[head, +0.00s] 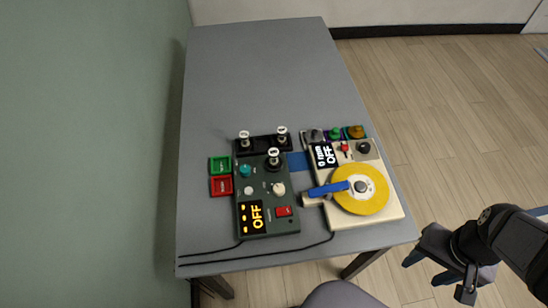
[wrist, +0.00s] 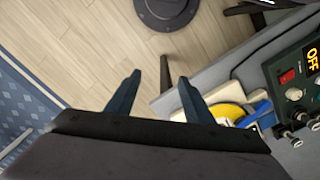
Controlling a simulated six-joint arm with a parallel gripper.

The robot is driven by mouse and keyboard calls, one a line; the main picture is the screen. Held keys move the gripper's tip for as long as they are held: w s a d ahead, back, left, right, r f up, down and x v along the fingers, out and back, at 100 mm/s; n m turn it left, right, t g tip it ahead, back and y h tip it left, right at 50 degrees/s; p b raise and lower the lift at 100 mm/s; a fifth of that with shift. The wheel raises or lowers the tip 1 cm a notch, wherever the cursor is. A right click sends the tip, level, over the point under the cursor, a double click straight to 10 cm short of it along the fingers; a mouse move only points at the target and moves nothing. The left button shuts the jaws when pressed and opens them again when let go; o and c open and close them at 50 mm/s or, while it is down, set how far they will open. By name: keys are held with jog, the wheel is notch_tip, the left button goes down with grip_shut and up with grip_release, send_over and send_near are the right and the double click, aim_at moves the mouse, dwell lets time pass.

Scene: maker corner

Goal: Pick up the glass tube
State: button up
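I cannot make out a clear glass tube in either view. A black stand (head: 262,144) at the back of the dark control box holds small dark upright pieces with white tops, such as the left one (head: 244,138) and the right one (head: 281,133). A similar white-topped piece (head: 273,154) stands on the dark box (head: 262,218). They are too small to tell what they are. My gripper (head: 426,270) is off the table's right front side, over the floor, far from these. In the wrist view my gripper (wrist: 160,80) is open and empty, its two dark fingers spread apart.
A cream machine (head: 385,215) with a yellow disc (head: 372,197) and blue arm stands at the table's right front. A green tray (head: 216,172) and red tray (head: 228,187) lie left of the dark box. Cables cross the front. The grey table's back half (head: 255,75) is clear.

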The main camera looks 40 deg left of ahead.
jog(key=w+a+r+n, duration=0.2)
jog(key=w+a, duration=0.7)
jog(key=w, duration=0.1)
jog(key=n, duration=0.5)
send_over(273, 152)
notch_tip(273, 152, down, 3)
jog(key=shift+d+f+p, duration=0.1)
jog(key=shift+f+p, duration=0.05)
jog(key=shift+p, duration=0.15)
jog(key=shift+f+p, duration=1.6)
jog(key=shift+f, duration=2.1)
jog(key=c, duration=1.1)
